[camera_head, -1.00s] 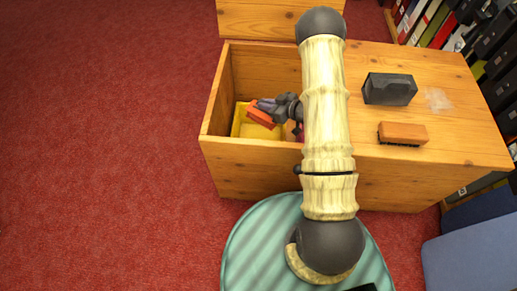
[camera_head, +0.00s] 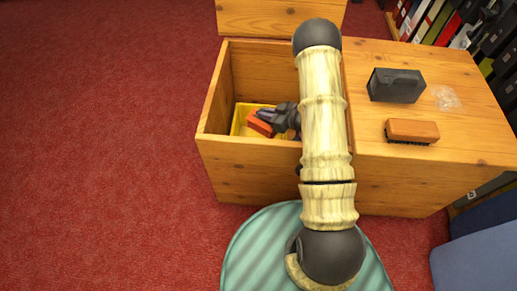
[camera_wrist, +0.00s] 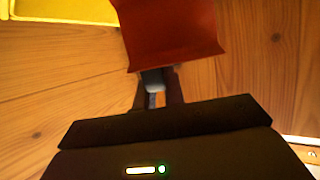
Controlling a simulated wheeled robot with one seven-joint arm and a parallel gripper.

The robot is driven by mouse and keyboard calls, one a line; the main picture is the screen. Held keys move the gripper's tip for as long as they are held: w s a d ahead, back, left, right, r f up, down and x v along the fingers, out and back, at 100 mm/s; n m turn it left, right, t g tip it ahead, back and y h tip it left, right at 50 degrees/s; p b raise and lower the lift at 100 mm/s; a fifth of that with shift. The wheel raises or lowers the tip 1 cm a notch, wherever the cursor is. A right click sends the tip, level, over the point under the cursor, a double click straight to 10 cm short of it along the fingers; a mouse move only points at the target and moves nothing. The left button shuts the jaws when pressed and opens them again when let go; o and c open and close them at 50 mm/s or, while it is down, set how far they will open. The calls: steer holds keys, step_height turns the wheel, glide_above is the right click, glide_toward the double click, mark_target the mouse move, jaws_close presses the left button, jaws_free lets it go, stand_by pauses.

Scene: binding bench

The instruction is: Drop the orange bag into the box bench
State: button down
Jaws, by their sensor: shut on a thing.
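The orange bag (camera_head: 259,124) is held by my gripper (camera_head: 264,119) inside the open left part of the box bench (camera_head: 230,170). In the wrist view the orange bag (camera_wrist: 168,35) looks dark red-orange, and the fingers of my gripper (camera_wrist: 158,85) are shut on its near edge. In the head view the bag overlaps a yellow container (camera_head: 238,122) in the compartment. I cannot tell whether the bag touches the container or the bench floor. My arm hides the right side of the opening.
The yellow container also shows at the top left of the wrist view (camera_wrist: 65,10). A dark grey case (camera_head: 396,86), a brush with an orange-brown back (camera_head: 412,131) and a small clear item (camera_head: 445,98) lie on the bench top. Binders (camera_head: 440,25) stand at the back right.

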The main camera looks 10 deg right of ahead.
steer(key=shift+f, duration=0.45)
steer(key=c, duration=1.4)
jaws_free()
steer(key=shift+r, duration=0.1)
step_height(320, 180, up, 10)
steer(key=p, duration=0.6)
